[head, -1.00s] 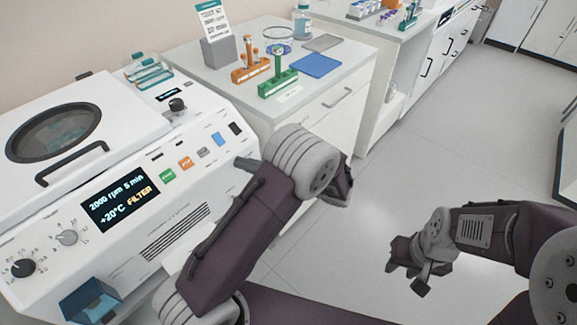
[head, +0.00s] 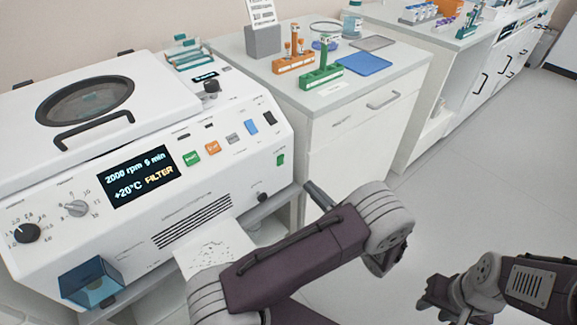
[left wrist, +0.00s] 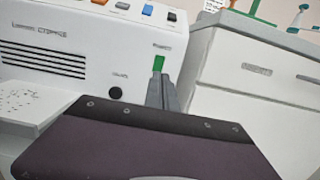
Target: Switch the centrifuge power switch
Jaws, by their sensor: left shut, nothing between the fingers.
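The centrifuge (head: 60,147) is a white bench machine on the left of the head view, with its display (head: 140,175) lit. Its power switch (head: 280,159) is a small green rocker low on the right end of the front panel. The switch also shows in the left wrist view (left wrist: 158,63), just above the fingertips. My left gripper (head: 312,190) is shut and empty, in front of and below the switch, apart from it in the head view. In the left wrist view its closed fingers (left wrist: 162,90) point up towards the switch. My right gripper (head: 435,297) looks open and empty at the lower right.
A round black knob (head: 262,197) sits below the switch. Coloured buttons (head: 212,147) line the panel above. A white cabinet (head: 365,120) stands right of the centrifuge, carrying tube racks (head: 322,77) and a blue mat (head: 364,63). A blue bin (head: 92,282) is at the lower left. Floor at right is clear.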

